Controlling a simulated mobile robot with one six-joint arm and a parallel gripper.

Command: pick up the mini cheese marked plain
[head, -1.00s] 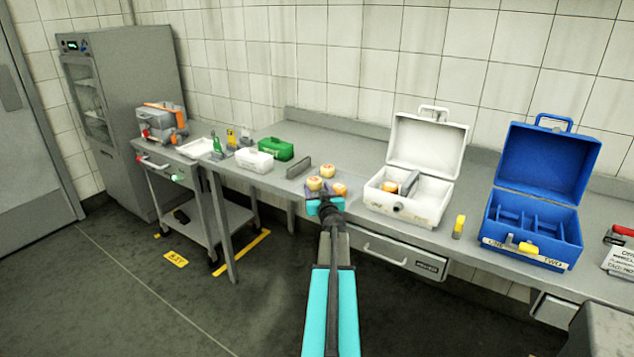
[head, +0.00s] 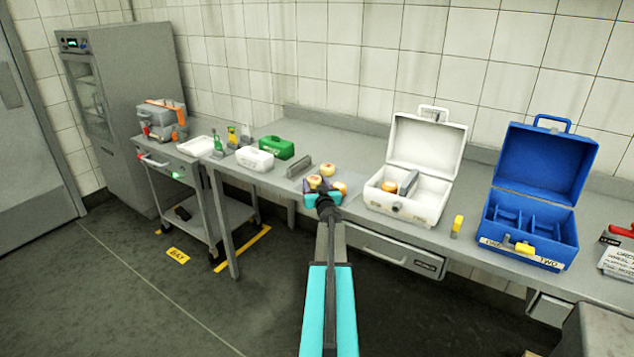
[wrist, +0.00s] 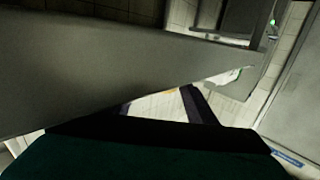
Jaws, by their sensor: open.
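Three small round orange-topped cheeses stand close together on the grey bench in the head view: a back cheese (head: 327,168), a left cheese (head: 314,181) and a right cheese (head: 341,187). Their markings are too small to read, so I cannot tell which is plain. My gripper (head: 317,185) is open, with its dark fingers at the left cheese. I cannot tell whether they touch it or stand around it. In the wrist view, dark finger parts (wrist: 165,108) show beside a large grey surface; no cheese is clear there.
An open white case (head: 410,215) to the right holds another cheese (head: 389,186) and a grey divider. An open blue case (head: 525,255) stands farther right. A grey upright holder (head: 300,166), white box (head: 255,159) and green box (head: 277,148) are left of the cheeses.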

